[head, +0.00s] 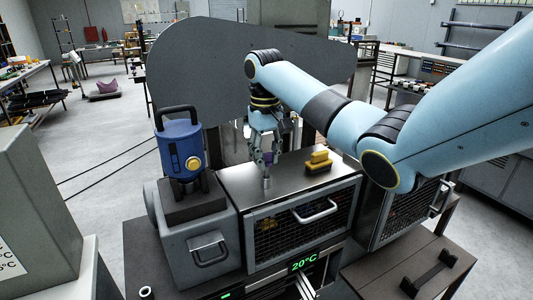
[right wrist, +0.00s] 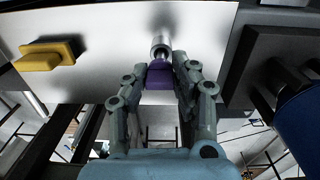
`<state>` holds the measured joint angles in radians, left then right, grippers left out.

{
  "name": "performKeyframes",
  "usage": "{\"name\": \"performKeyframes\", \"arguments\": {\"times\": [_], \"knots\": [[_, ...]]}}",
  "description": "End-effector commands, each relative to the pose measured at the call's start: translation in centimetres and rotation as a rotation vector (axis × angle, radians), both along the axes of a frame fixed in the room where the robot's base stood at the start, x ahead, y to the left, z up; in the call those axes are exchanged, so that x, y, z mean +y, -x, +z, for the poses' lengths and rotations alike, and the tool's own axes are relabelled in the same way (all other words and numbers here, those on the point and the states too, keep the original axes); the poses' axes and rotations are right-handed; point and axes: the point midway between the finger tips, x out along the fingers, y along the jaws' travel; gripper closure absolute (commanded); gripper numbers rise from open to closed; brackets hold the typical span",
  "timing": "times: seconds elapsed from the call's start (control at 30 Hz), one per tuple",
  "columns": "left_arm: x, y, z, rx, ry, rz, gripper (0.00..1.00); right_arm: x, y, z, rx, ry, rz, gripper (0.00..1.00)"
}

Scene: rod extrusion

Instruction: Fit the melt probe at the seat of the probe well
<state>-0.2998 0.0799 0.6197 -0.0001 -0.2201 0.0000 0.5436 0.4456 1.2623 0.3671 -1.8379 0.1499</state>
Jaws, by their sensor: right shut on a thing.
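My right gripper (head: 266,160) points down over the steel top of the machine. In the right wrist view, its two fingers (right wrist: 167,84) are shut on the purple part of the melt probe (right wrist: 160,75). The probe is mostly hidden by the fingers in the head view, where a bit of purple (head: 267,157) shows. The probe well (head: 267,183) is a short metal cylinder standing on the steel top, and it also shows in the right wrist view (right wrist: 160,47). The probe's end is at or very near the well's mouth; I cannot tell how deep it sits. My left gripper is not in view.
A yellow block-like object (head: 319,162) lies on the steel top to the right. A blue motor-like unit (head: 181,150) with a black handle stands to the left. A mesh door with a handle (head: 315,211) and a 20°C display (head: 305,261) face the front.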

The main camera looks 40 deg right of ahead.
Motion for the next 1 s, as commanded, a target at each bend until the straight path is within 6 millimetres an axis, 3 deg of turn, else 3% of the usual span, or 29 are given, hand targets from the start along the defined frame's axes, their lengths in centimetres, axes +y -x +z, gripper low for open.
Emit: {"name": "performKeyframes", "arguments": {"times": [0.77,0.8,1.0], "knots": [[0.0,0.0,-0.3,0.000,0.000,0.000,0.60,0.0,0.0,-2.0,0.001,0.000,0.000,1.00],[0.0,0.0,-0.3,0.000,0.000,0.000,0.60,0.0,0.0,-1.9,0.001,0.000,0.000,0.69],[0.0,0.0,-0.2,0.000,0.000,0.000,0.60,0.0,0.0,-1.9,0.000,0.000,0.000,0.47]]}}
